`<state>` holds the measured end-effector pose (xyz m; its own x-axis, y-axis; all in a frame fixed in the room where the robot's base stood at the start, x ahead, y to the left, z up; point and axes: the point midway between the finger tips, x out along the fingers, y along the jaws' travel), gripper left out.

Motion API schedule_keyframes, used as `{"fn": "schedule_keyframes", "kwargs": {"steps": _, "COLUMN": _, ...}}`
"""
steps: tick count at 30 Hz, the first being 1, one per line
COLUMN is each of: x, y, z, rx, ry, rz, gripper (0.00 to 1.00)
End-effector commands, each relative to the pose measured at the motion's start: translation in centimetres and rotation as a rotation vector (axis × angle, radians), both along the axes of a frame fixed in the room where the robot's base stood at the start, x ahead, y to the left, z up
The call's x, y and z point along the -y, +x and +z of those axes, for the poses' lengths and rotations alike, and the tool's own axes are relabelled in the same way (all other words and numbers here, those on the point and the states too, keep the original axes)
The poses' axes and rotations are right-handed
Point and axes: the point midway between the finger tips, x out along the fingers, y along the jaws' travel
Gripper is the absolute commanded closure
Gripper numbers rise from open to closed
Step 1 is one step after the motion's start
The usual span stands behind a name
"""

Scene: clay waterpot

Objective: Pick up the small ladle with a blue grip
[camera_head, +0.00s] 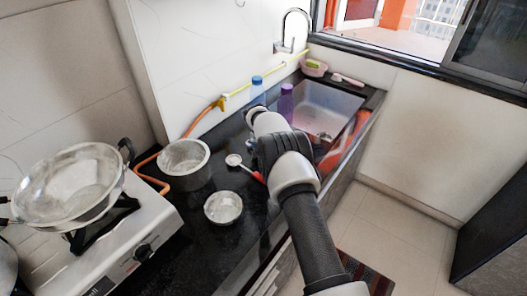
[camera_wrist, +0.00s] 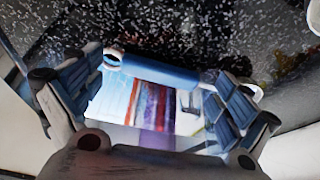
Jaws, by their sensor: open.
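My gripper (camera_wrist: 160,72) is open in the wrist view, with its blue-padded fingers at left and right. A blue rounded bar (camera_wrist: 155,68) lies across the gap between the fingers, with a pale ring at its left end. It looks like the blue grip of the small ladle, but its bowl is not clear. I cannot tell whether the fingers touch it. In the head view, my wrist and arm hide most of the gripper and the counter under it. A ladle with a white bowl (camera_head: 234,160) and a red handle (camera_head: 259,177) lies left of my arm.
A steel pot (camera_head: 185,172) and a small steel bowl (camera_head: 223,208) stand on the black counter. A stove with a large pan (camera_head: 68,190) is at left. A blue-capped bottle (camera_head: 257,88) and a purple bottle (camera_head: 286,102) stand close beyond my wrist, near the sink (camera_head: 330,100).

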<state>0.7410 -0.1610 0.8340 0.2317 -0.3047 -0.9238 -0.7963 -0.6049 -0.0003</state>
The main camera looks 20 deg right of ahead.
Motion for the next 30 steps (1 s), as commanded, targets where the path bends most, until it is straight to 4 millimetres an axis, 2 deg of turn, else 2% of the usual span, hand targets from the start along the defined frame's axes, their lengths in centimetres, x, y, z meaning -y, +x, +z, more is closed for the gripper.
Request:
{"fn": "schedule_keyframes", "kwargs": {"steps": 2, "x": -0.01, "y": -0.01, "z": 0.01, "rx": 0.000, "ry": 0.000, "rz": 0.000, "gripper": 0.06}}
{"fn": "schedule_keyframes", "kwargs": {"steps": 22, "x": -0.04, "y": -0.08, "z": -0.13, "rx": -0.003, "ry": 0.000, "rz": -0.001, "gripper": 0.50}}
{"fn": "schedule_keyframes", "kwargs": {"steps": 30, "x": -0.05, "y": -0.12, "z": -0.01, "rx": -0.003, "ry": 0.001, "rz": -0.001, "gripper": 0.52}}
